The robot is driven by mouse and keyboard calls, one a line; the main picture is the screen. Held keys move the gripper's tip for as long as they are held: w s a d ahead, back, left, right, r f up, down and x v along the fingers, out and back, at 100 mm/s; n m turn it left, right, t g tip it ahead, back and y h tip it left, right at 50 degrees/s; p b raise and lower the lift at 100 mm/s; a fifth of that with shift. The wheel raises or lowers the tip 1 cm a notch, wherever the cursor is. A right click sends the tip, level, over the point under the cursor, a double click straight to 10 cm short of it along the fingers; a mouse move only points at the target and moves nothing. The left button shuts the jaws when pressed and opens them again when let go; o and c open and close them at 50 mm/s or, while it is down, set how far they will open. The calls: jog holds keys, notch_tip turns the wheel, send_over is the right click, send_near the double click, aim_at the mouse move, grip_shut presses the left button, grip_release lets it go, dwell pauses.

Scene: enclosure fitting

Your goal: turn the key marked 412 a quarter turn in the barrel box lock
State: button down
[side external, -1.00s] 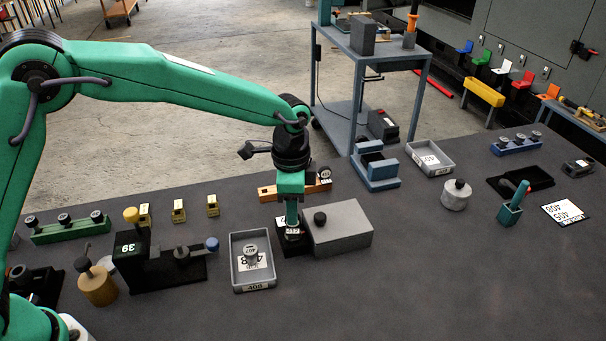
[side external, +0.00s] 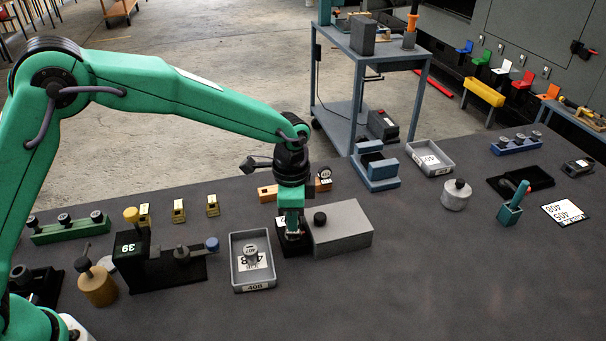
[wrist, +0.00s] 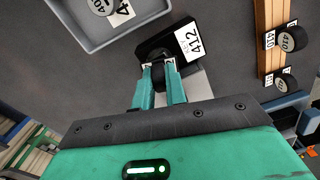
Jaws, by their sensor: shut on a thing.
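My gripper (side external: 293,232) is low over the black block at the left end of a grey box (side external: 345,230). In the wrist view my gripper (wrist: 160,75) is shut on a small dark key head (wrist: 159,70) with white label patches beside it. The black block (wrist: 155,42) lies just beyond the fingertips, with a white label (wrist: 190,43) reading 412. The key's shaft and the lock opening are hidden, so I cannot tell how deep the key sits or its angle.
A grey tray (side external: 234,270) labelled 408 stands close on the left, holding a round-headed piece. An orange rack (side external: 268,193) with a 410-marked head lies behind. A black fixture marked 39 (side external: 131,262) is farther left. The bench front right is clear.

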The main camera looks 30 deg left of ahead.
jog(key=shift+n, duration=1.8)
jog(key=c, duration=1.4)
grip_release()
jog(key=shift+o, duration=0.2)
jog(key=shift+r, duration=0.1)
jog(key=shift+r, duration=3.8)
